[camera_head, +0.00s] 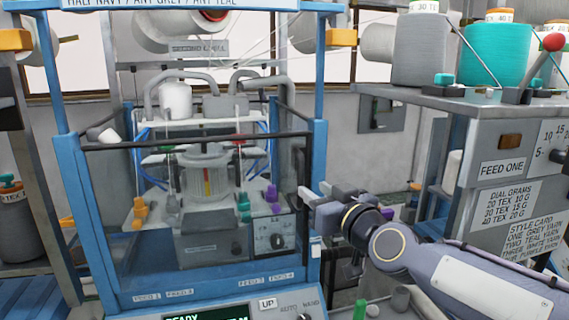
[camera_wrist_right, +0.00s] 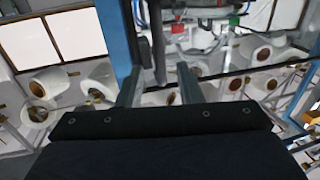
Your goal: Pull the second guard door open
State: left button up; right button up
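The guard door (camera_head: 105,250) is a clear panel with a dark top rail across the front of the blue-framed knitting machine. It appears closed, lying between the two blue posts. My right gripper (camera_head: 312,192) is at the door's right edge, beside the right blue post (camera_head: 316,155). In the right wrist view, the two fingers of the right gripper (camera_wrist_right: 158,75) stand apart, with a dark upright bar (camera_wrist_right: 158,50) between or just beyond them. I cannot tell whether they touch it. My left gripper is not in view.
A grey cabinet (camera_head: 503,168) with yarn cones on top, including a teal cone (camera_head: 497,52), stands at the right. A control panel with an UP button (camera_head: 267,303) is below the door. Behind the door is the machine's cylinder (camera_head: 207,175).

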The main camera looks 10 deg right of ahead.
aim_at(302, 181)
jog(key=b+x, duration=0.2)
jog(key=x, duration=0.5)
jog(key=shift+f+b, duration=0.1)
jog(key=shift+b, duration=0.3)
jog(key=shift+w, duration=0.2)
grip_shut()
